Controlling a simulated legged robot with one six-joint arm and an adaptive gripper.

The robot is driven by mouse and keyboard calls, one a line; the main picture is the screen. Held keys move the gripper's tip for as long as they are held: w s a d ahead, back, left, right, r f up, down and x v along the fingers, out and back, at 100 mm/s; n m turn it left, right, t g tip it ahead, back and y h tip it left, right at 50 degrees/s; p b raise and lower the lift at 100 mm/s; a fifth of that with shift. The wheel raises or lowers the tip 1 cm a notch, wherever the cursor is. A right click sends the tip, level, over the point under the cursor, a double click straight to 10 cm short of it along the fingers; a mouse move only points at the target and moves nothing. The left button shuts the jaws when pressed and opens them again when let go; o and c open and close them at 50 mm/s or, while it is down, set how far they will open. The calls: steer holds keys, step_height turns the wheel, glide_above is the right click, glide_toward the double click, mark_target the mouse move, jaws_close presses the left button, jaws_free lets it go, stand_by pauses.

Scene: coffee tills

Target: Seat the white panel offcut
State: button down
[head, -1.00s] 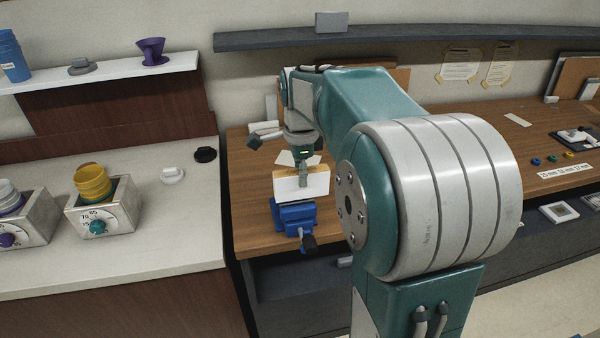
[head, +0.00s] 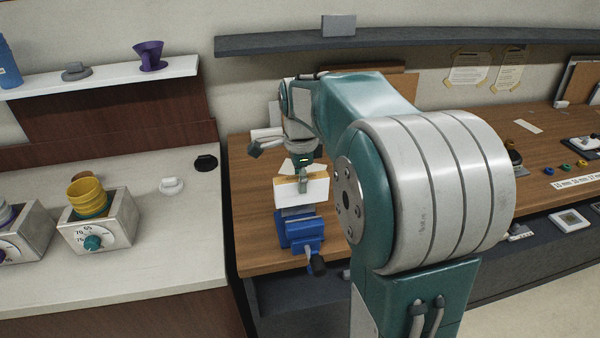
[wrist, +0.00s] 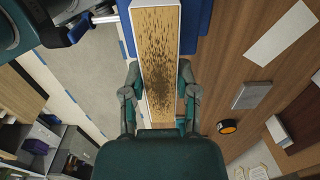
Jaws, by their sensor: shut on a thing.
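The white panel offcut (head: 316,192) is upright between the fingers of my gripper (head: 303,186), above the blue vise (head: 301,230) on the wooden bench. Its face is white. In the wrist view its top edge is a tan, dark-speckled strip (wrist: 160,50). My gripper (wrist: 159,95) is shut on it, with a finger on each side. In the head view a grey part of the vise shows just under the panel's lower edge. The vise shows blue (wrist: 200,22) on both sides of the panel in the wrist view. Whether the panel's lower edge touches the vise is hidden.
A pale counter (head: 130,240) stands left, with a dial box (head: 110,225) holding yellow cups (head: 86,195). A dark shelf (head: 400,37) runs along the wall. In the wrist view a grey block (wrist: 252,95) and a black-and-orange round thing (wrist: 228,127) lie on the bench.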

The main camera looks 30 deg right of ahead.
mark_target(300, 203)
steer(key=shift+f, duration=1.2)
steer(key=shift+f, duration=2.45)
steer(key=shift+c, duration=1.5)
jaws_free()
step_height(300, 203, up, 12)
steer(key=shift+f, duration=0.1)
steer(key=shift+s+a, duration=0.1)
